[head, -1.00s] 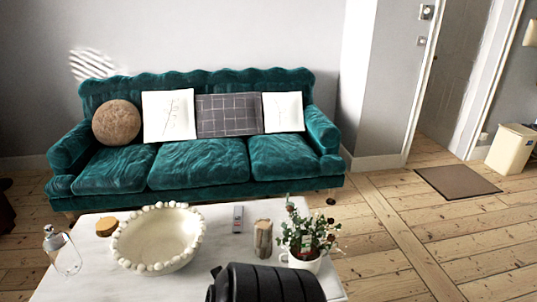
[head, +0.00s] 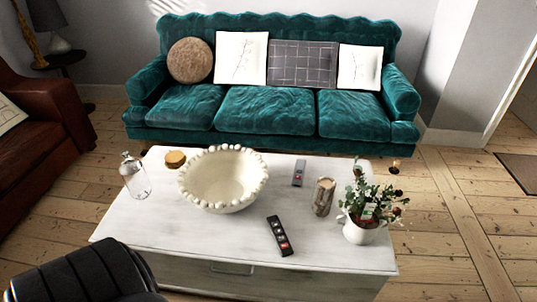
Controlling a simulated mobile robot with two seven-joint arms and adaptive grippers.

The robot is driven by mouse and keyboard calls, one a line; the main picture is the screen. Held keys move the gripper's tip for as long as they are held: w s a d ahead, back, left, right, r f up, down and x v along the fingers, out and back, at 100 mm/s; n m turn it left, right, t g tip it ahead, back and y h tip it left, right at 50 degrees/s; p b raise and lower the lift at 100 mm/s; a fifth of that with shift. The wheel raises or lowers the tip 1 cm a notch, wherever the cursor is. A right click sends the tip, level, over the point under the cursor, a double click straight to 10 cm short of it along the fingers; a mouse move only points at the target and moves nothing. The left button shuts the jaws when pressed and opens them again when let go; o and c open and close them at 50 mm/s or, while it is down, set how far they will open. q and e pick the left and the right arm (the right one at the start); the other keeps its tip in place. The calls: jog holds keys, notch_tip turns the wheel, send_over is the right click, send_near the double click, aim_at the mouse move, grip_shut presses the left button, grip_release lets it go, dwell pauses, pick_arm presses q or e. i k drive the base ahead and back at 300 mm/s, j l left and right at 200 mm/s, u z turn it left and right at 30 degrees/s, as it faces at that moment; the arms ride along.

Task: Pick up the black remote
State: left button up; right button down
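A black remote (head: 280,236) with light and red buttons lies flat near the front edge of the white coffee table (head: 160,225), in the head view. A second, greyer remote (head: 299,173) lies farther back on the same table. A ribbed black part of my own body fills the lower left corner, apart from the remotes. Neither of my grippers shows, so their states are hidden.
On the table stand a beaded cream bowl (head: 222,183), a glass bottle (head: 133,178), a round wooden piece (head: 175,159), a wooden candle holder (head: 323,197) and a potted plant (head: 362,232). A teal sofa (head: 265,108) stands behind; a brown armchair (head: 45,125) is left. Floor is clear at right.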

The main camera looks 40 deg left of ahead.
aim_at(288, 252)
jog(key=u, duration=1.15)
